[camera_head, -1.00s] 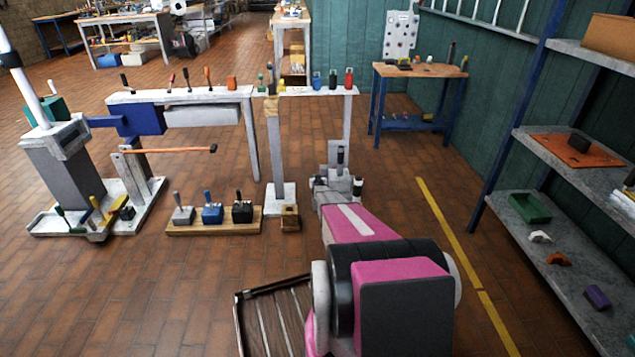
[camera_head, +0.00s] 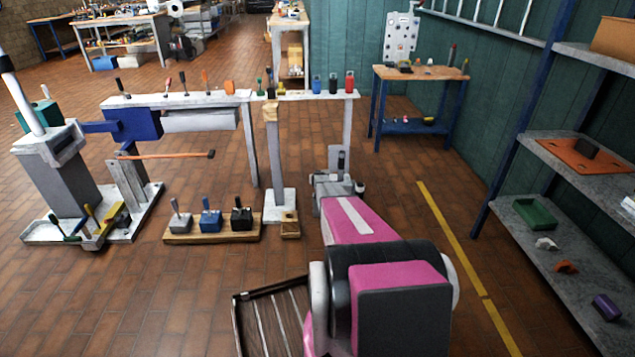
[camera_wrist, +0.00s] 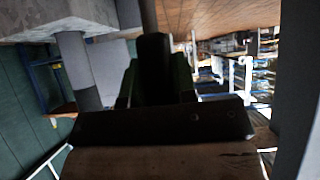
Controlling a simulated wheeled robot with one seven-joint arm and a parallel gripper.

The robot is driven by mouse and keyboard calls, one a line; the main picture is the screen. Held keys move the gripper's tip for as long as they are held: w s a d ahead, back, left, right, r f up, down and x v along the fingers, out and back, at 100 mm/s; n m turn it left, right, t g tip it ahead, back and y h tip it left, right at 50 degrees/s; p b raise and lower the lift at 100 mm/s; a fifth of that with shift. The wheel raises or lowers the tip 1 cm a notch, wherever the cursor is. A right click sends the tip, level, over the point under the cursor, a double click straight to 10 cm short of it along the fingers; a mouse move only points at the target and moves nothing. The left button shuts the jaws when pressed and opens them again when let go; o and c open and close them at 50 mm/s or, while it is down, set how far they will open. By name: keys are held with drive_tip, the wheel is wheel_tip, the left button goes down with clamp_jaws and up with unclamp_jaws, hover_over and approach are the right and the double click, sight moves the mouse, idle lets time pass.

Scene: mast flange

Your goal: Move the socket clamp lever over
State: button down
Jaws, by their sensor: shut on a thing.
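My gripper (camera_head: 338,162) is at the far end of my pink arm, right of the pale post under the long bench. In the wrist view it is closed around a dark upright handle (camera_wrist: 153,68) with a grey rod above it. A dark plate (camera_wrist: 165,122) and a wooden piece (camera_wrist: 165,162) show below the handle; how they join is unclear. At left, an orange bar lever (camera_head: 170,156) with a dark end sticks out from a pale post. A white pole (camera_head: 22,105) leans in the grey pedestal (camera_head: 58,180). I cannot tell which lever is the socket clamp lever.
A wooden board (camera_head: 213,235) with three levered blocks lies on the floor. A small wooden block (camera_head: 290,226) is beside it. The long bench (camera_head: 185,99) carries several small items. A shelf (camera_head: 590,260) stands at right; floor near the yellow line (camera_head: 455,240) is clear.

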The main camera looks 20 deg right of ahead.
drive_tip(key=shift+w+f, duration=0.1)
drive_tip(key=shift+w, duration=0.2)
drive_tip(key=c, duration=0.9)
unclamp_jaws()
drive_tip(key=shift+s, duration=0.1)
drive_tip(key=v, duration=1)
drive_tip(key=shift+s+r, duration=0.1)
drive_tip(key=shift+r, duration=0.35)
